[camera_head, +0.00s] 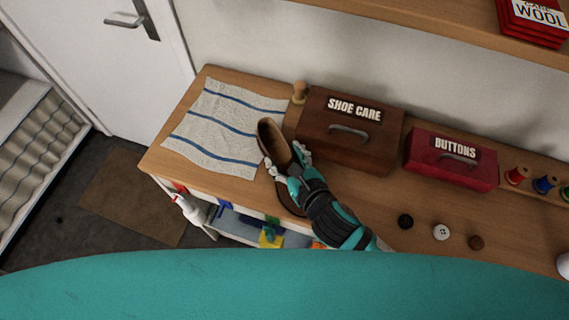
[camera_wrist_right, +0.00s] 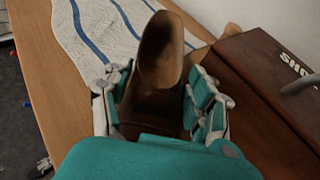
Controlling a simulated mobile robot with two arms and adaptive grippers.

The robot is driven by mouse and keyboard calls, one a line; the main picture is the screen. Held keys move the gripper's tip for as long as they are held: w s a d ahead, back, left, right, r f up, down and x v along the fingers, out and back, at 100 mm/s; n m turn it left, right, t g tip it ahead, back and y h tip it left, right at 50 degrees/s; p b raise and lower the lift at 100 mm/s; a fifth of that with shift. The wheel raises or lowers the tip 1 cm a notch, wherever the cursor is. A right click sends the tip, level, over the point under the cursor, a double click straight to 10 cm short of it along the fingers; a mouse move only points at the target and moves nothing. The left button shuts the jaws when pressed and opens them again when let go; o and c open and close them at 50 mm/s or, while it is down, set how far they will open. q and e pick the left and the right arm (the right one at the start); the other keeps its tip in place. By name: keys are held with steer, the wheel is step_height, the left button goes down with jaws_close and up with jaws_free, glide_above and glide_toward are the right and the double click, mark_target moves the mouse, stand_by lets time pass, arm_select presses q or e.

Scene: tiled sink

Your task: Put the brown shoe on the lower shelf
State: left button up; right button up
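The brown shoe (camera_head: 272,138) is on the wooden worktop, between the striped cloth and the shoe care box. My right gripper (camera_head: 286,162) is over it with fingers on both sides. In the right wrist view the shoe (camera_wrist_right: 158,62) lies between the fingers of the right gripper (camera_wrist_right: 160,82), close to both. Whether they press on it is not clear, and its near part is partly hidden by the hand. The lower shelf (camera_head: 236,226) shows only in part under the worktop's front edge. My left gripper is not in view.
The striped cloth (camera_head: 215,135) lies left of the shoe. The shoe care box (camera_head: 345,140) stands close on the right, then the red buttons box (camera_head: 450,165). A white spray bottle (camera_head: 192,210) and several colourful items are below the front edge. Loose buttons (camera_head: 441,232) lie on the right.

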steer(key=c, duration=0.7)
steer(key=shift+c, duration=0.4)
steer(key=shift+r, duration=0.15)
